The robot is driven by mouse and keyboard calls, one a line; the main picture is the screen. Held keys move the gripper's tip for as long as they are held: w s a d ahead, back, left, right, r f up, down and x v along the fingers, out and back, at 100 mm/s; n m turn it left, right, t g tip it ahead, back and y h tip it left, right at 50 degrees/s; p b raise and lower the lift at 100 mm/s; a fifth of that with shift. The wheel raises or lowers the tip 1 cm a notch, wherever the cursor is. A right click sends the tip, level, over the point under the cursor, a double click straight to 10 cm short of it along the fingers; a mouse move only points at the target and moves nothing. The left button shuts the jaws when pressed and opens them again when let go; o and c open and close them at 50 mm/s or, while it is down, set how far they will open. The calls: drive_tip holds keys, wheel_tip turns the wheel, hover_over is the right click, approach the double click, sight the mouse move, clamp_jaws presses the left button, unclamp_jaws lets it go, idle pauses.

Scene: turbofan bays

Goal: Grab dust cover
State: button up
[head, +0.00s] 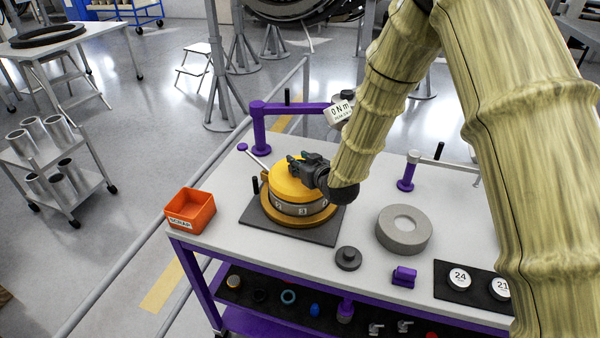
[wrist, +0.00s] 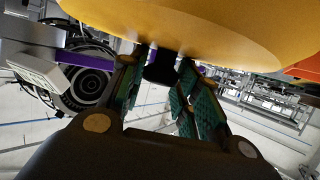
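The dust cover appears to be the round yellow cap (head: 287,185) on a ringed fixture on the bench. In the wrist view its yellow face (wrist: 215,30) fills the top, with a black knob (wrist: 160,66) standing out from it. My gripper (head: 299,165) is at the top of the cap, coming in from the right. In the wrist view my gripper's fingers (wrist: 162,68) stand on either side of the knob, very close to it. I cannot tell whether both pads press on it. The cap sits level on the fixture; the knob is hidden in the head view.
The fixture's numbered ring (head: 298,210) rests on a dark mat (head: 252,224). An orange scrap bin (head: 190,211) is at the left, and a grey ring (head: 404,230) and dark knobbed disc (head: 348,258) at the right. A purple arm (head: 285,108) with a display stands behind.

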drive_tip(key=shift+s+f, duration=0.1)
drive_tip(key=shift+f, duration=0.15)
drive_tip(key=shift+c, duration=1.4)
